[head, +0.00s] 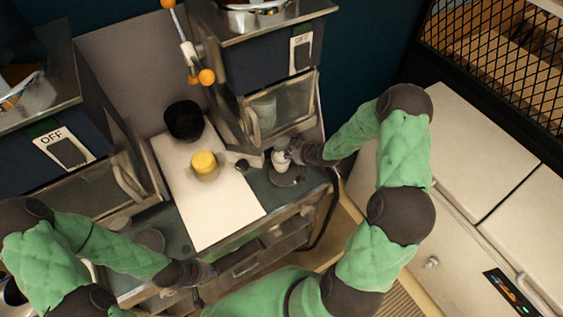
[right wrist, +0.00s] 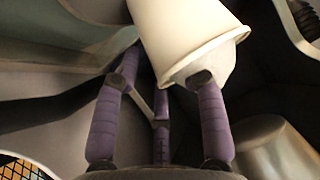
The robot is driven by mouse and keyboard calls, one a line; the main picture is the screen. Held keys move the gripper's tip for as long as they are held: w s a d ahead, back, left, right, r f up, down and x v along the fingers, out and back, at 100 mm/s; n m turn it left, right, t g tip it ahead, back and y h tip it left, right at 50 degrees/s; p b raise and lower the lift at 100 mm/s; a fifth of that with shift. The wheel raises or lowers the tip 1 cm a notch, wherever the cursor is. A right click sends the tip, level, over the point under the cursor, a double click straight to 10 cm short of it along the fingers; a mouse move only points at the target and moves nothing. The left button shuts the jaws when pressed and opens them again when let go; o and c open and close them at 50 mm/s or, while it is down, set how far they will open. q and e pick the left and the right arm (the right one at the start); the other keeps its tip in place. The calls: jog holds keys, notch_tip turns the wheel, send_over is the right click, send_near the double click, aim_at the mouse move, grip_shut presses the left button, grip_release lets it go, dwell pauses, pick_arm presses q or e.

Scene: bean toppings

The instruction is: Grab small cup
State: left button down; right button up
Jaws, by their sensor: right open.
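The small white cup (head: 281,161) stands on the counter right of the white board, and it fills the top middle of the right wrist view (right wrist: 185,35). My right gripper (head: 292,152) is at the cup's right side. In the right wrist view its purple fingers (right wrist: 162,80) are spread, with the cup's rim close to the right fingertip; I cannot tell if they touch. My left gripper (head: 210,272) is over the counter's front edge, far from the cup, too small to show its opening.
A white board (head: 220,205) lies on the counter with a yellow round item (head: 204,164) on it. A black bowl (head: 184,120) stands at its back. Fryer-like machines with OFF switches (head: 300,50) flank the counter. A metal container (right wrist: 275,150) is low right in the wrist view.

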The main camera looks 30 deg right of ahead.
grip_shut()
jog(key=shift+w+r, duration=0.1)
jog(key=shift+r, duration=0.05)
